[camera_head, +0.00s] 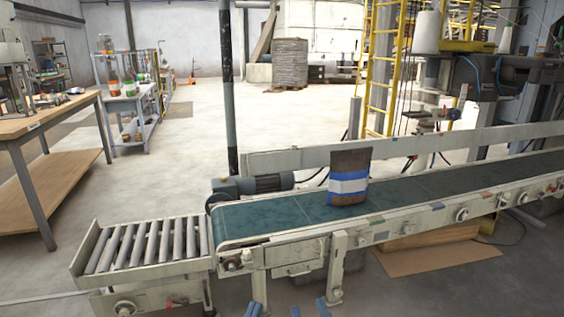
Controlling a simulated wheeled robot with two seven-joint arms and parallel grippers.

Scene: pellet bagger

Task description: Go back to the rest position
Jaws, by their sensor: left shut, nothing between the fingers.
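The tip of my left gripper (257,309) shows as a small blue piece at the bottom edge, in front of the conveyor's near side. It is shut and empty. Further right along the same edge are blue pieces of my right gripper (309,309), cut off by the picture's edge. Too little of it shows to tell whether it is open or shut. Both grippers are apart from the brown bag with blue and white bands (349,178), which stands upright on the green conveyor belt (270,217).
A roller section (150,243) adjoins the belt's left end. The conveyor frame (300,252) crosses in front of me. A dark post (228,90) rises behind it. A wooden table (45,118) stands at the left, and flat cardboard (435,258) lies under the conveyor. Open floor lies behind.

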